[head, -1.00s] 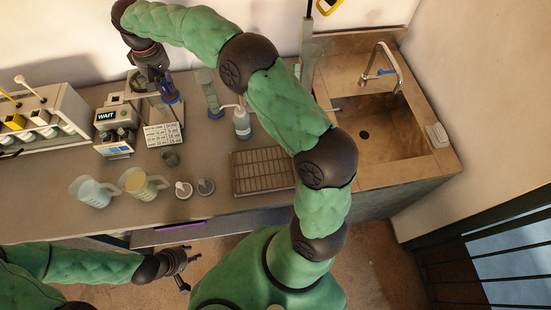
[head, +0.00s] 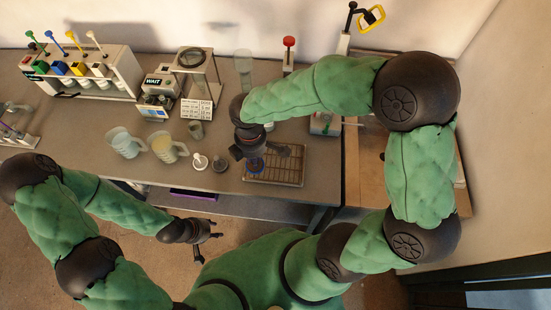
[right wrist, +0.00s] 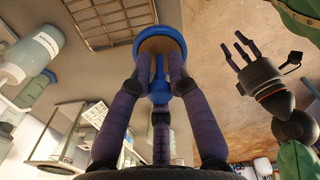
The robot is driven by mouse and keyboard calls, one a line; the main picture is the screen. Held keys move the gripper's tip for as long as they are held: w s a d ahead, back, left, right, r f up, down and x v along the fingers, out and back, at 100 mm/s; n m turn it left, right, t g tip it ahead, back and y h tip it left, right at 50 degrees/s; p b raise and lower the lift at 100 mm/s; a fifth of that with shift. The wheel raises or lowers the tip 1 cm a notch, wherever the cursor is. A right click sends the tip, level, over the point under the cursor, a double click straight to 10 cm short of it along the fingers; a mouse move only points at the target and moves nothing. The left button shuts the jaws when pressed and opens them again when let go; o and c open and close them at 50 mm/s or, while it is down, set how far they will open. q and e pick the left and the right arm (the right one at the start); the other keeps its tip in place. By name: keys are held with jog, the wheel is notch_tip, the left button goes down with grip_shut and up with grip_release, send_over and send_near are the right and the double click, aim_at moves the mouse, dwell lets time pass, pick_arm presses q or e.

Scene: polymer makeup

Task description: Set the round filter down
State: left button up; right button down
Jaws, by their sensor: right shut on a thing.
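The round filter is a disc with a blue rim, a brownish face and a blue stem. It shows in the right wrist view (right wrist: 160,37) and as a small blue patch in the head view (head: 256,169). My right gripper (head: 254,163) is shut on its stem, with fingers around it in the right wrist view (right wrist: 160,75). The gripper points down near the left part of the wire rack (head: 290,177). The gap between filter and rack is hard to judge. My left gripper (head: 208,236) is open and empty, in front of the counter.
Two beakers (head: 125,143) (head: 168,148), a small cup (head: 196,129) and two small round items (head: 199,161) (head: 219,164) stand left of the rack. A display device (head: 155,92) and a framed stand (head: 196,75) are behind. A clear bottle (right wrist: 33,54) shows near the rack.

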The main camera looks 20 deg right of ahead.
jog(key=shift+s+d+f, duration=0.1)
jog(key=shift+s+f, duration=0.05)
jog(key=shift+s, duration=0.15)
jog(key=w+d+f+b, duration=0.1)
jog(key=d+f, duration=0.2)
jog(key=d, duration=0.1)
jog(key=w+d+f, duration=0.1)
jog(key=d+f, duration=0.2)
jog(key=d, duration=0.1)
jog(key=w+d+f+b, duration=0.1)
jog(key=d+f, duration=0.2)
jog(key=d, duration=0.1)
jog(key=shift+d+b, duration=0.3)
jog(key=shift+b, duration=0.05)
jog(key=shift+d+f, duration=0.15)
jog(key=shift+f, duration=0.05)
jog(key=shift+w+d+f+b, duration=0.1)
jog(key=shift+f+b, duration=0.2)
jog(key=shift+f, duration=0.6)
jog(key=shift+w+d+f+b, duration=0.1)
jog(key=shift+f+b, duration=0.15)
jog(key=shift+f, duration=0.6)
jog(key=shift+s, duration=0.1)
jog(key=shift+f, duration=0.2)
jog(key=c, duration=1.2)
grip_release()
